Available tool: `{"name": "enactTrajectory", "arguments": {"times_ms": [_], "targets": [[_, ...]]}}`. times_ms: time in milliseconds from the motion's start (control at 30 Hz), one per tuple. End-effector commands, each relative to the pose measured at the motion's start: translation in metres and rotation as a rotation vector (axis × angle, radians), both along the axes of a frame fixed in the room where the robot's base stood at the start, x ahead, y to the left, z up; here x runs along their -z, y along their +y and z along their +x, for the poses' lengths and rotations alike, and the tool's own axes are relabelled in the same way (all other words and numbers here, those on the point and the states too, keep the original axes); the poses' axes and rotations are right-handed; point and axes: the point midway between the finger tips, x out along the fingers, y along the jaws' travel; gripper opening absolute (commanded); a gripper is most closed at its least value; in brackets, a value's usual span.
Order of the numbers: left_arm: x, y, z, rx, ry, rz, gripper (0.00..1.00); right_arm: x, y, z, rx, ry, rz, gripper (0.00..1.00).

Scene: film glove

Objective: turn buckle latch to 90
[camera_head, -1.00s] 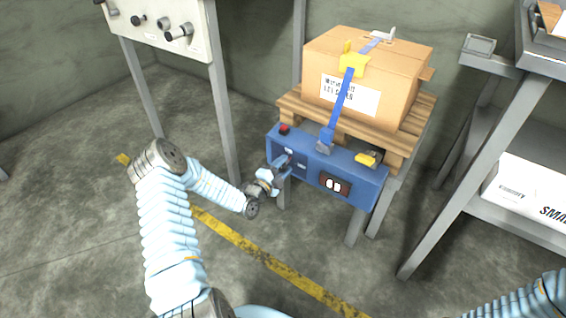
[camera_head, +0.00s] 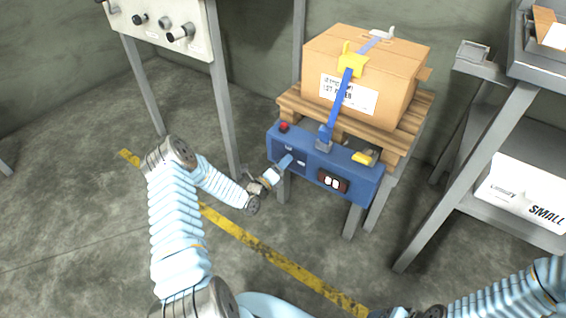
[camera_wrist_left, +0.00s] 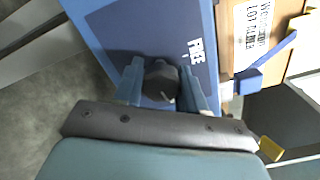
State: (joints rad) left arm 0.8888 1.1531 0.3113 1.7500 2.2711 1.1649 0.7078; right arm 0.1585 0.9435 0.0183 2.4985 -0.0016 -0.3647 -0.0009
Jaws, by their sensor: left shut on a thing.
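A blue console (camera_head: 325,167) stands in front of the strapped box. My left gripper (camera_head: 289,160) is at the left part of its front panel. In the left wrist view, its two blue fingers (camera_wrist_left: 163,88) stand on either side of a dark round knob (camera_wrist_left: 161,78) and are shut on it. A white label reading "FREE" (camera_wrist_left: 196,51) lies to the right of the knob. I cannot tell from the label alone whether this knob is the buckle latch. In the head view my gripper hides the knob. Of my right arm, only forearm and wrist show at the bottom right.
A cardboard box (camera_head: 390,70) sits on a wooden pallet (camera_head: 418,118), with a blue strap (camera_head: 341,100) and yellow buckle (camera_head: 352,64). A grey shelf (camera_head: 478,130) stands right.

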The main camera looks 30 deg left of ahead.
Motion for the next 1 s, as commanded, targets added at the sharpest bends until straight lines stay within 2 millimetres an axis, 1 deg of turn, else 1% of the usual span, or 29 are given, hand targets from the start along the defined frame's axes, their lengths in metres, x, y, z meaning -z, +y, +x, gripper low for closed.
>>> {"name": "enactTrajectory", "arguments": {"times_ms": [33, 200, 400, 900, 933, 1000], "targets": [[0.0014, -0.0030, -0.0009, 0.006, 0.003, 0.023, 0.10, -0.0015, 0.0004, -0.0002, -0.001, 0.000, 0.001, 0.76], [0.0024, -0.0029, -0.0010, 0.006, -0.003, 0.102, 0.10, -0.0033, 0.0011, -0.0004, -0.002, 0.001, 0.001, 0.76], [0.0031, -0.0030, -0.0011, 0.006, -0.007, 0.152, 0.10, -0.0041, 0.0014, -0.0006, -0.003, 0.001, 0.002, 0.76], [0.0040, -0.0033, -0.0015, 0.007, -0.006, 0.165, 0.10, -0.0041, 0.0014, -0.0006, -0.003, 0.001, 0.002, 0.76], [0.0040, -0.0033, -0.0015, 0.007, -0.006, 0.165, 0.45, -0.0041, 0.0014, -0.0006, -0.003, 0.001, 0.002, 0.76], [0.0037, -0.0030, -0.0012, 0.007, -0.007, 0.166, 0.56, -0.0041, 0.0014, -0.0006, -0.003, 0.001, 0.002, 0.76]]}}
